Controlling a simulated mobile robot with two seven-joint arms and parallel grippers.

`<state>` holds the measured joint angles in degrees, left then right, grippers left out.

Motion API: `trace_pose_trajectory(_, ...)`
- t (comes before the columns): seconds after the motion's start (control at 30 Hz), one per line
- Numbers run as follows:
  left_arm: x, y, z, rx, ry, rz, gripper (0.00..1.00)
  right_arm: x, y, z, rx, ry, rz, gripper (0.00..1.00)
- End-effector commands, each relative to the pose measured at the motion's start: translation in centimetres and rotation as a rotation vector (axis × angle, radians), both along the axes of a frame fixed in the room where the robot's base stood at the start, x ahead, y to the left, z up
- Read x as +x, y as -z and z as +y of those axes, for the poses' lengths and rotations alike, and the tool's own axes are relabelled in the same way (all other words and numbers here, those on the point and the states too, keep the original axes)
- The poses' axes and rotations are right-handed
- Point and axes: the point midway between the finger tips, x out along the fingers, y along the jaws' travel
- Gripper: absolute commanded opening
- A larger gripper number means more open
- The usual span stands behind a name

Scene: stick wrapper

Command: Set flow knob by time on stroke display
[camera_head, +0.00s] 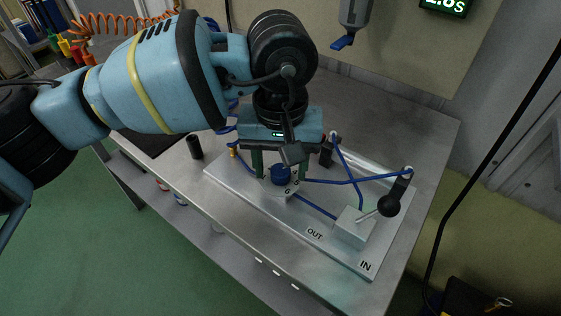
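The fingers stand apart, with a gap seeming to show beside the knob, so the gripper looks open; the arm hides part of this area. The stroke display (445,6) is at the top right, cut off by the picture edge; its green digits end in "s", and the tops are out of view. My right gripper is not in view.
Blue hoses (345,181) cross the plate. A black cylinder (195,147) stands on the table (425,135). A grey device (354,14) hangs above.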

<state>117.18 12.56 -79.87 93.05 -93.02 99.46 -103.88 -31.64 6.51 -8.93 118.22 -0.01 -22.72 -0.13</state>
Motion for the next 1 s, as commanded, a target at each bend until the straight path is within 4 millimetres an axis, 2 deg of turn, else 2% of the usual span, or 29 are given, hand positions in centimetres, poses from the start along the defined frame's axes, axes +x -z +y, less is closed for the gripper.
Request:
trace_pose_trajectory(0.27, 0.0, -0.1, 0.0, 0.0, 0.0, 0.001, 0.52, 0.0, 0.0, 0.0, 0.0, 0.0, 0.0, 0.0)
trace_pose_trajectory(0.37, 0.0, -1.0, 0.0, -0.001, -0.001, 0.0, 0.52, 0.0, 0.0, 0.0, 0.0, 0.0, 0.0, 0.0)
trace_pose_trajectory(0.7, 0.0, -6.2, 0.0, -0.001, -0.001, -0.001, 0.52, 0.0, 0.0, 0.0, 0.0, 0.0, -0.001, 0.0)
trace_pose_trajectory(0.83, 0.0, -7.3, 0.0, 0.001, -0.001, 0.0, 0.52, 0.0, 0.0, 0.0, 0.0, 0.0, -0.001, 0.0)
trace_pose_trajectory(1.0, 0.0, -7.8, 0.0, 0.0, 0.0, 0.002, 0.52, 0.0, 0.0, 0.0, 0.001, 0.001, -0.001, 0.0)
